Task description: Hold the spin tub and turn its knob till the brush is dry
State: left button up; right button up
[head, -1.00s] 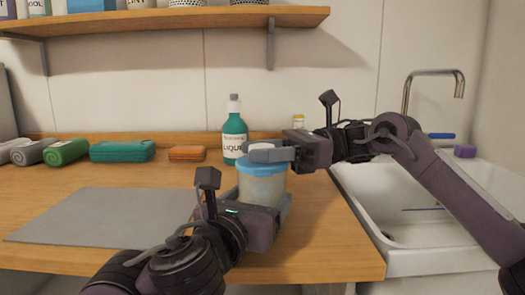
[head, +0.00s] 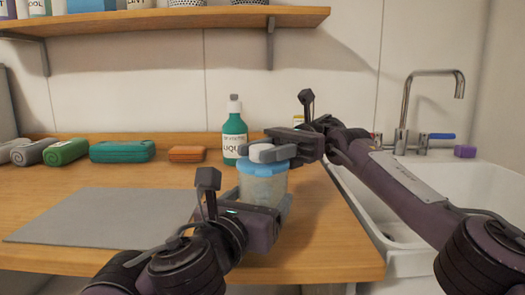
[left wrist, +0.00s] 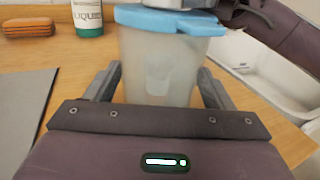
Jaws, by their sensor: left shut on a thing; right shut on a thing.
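The spin tub (head: 262,187) is a cloudy, translucent container with a blue lid, upright near the counter's right end. My left gripper (head: 284,206) is shut around the tub's body; in the left wrist view its fingers flank the tub (left wrist: 158,65) on both sides. The white knob (head: 262,153) sits on top of the lid. My right gripper (head: 270,147) is shut on the knob from the right and behind. A pale shape shows dimly through the tub wall; I cannot tell whether it is the brush.
A green liquid bottle (head: 235,133) stands just behind the tub. A grey mat (head: 105,216) lies to the left. Rolled and folded towels (head: 122,151) and an orange block (head: 187,153) line the back.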

jog(key=o, duration=1)
jog(key=shift+y, duration=0.3)
